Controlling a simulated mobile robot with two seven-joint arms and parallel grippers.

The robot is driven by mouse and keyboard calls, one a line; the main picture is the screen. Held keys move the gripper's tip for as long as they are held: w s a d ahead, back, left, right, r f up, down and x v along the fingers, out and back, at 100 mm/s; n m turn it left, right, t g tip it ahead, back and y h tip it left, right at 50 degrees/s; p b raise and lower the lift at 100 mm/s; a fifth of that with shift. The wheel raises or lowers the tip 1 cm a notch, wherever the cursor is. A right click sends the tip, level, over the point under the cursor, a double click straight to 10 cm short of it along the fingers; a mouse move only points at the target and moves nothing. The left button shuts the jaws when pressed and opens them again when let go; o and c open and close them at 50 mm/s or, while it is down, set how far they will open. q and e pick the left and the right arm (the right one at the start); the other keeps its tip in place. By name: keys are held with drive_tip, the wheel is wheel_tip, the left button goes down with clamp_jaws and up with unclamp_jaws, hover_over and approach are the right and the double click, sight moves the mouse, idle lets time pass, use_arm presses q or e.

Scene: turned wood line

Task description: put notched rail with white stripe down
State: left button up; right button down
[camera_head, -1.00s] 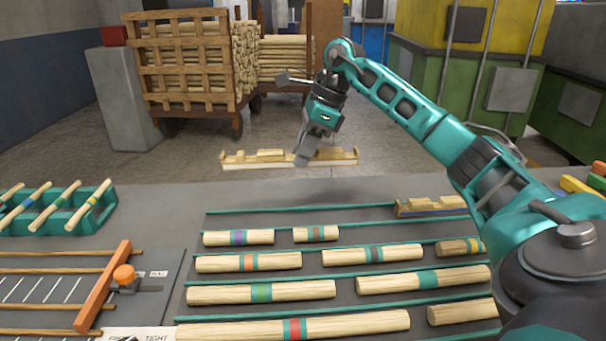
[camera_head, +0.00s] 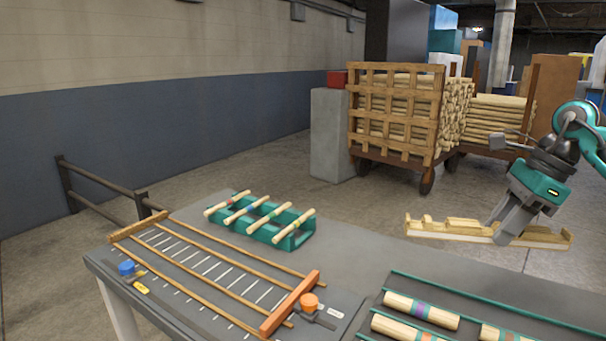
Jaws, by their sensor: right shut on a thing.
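The notched rail (camera_head: 450,230) is a long pale wooden piece with raised blocks along its top and a whitish stripe along its lower side. It shows at the right of the head view, level, in front of the table's far edge. My right gripper (camera_head: 507,232) is shut on the rail near its middle, and its fingers hide a short part of it. The rail appears held in the air, with floor showing behind it. My left gripper is not in view.
A grey table (camera_head: 345,262) carries a teal rack (camera_head: 290,238) with several striped sticks, a slatted gauge frame with an orange bar (camera_head: 290,302), and teal-divided lanes of banded rods (camera_head: 421,310) at lower right. Bare tabletop lies between rack and lanes. A log cart (camera_head: 395,110) stands behind.

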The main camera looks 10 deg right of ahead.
drive_tip(key=s+a+f+n+g+h+p, duration=0.1)
drive_tip(key=s+a+f+n+g, duration=0.1)
drive_tip(key=a+n, duration=0.4)
drive_tip(key=s+a+f+n+g+h+p, duration=0.1)
drive_tip(key=s+a+f+n+g, duration=0.1)
drive_tip(key=a+f+n, duration=0.2)
drive_tip(key=s+a+f+n+g+h+p, duration=0.1)
drive_tip(key=s+a+f+n+g, duration=0.1)
drive_tip(key=a+n, duration=0.8)
drive_tip(key=shift+s+a+f+n+h, duration=0.15)
drive_tip(key=shift+f+n+h, duration=0.15)
drive_tip(key=shift+f+n, duration=0.35)
drive_tip(key=shift+s+a+f+n, duration=0.25)
drive_tip(key=shift+s+a+n, duration=0.2)
drive_tip(key=shift+n, duration=0.1)
drive_tip(key=shift+w, duration=0.1)
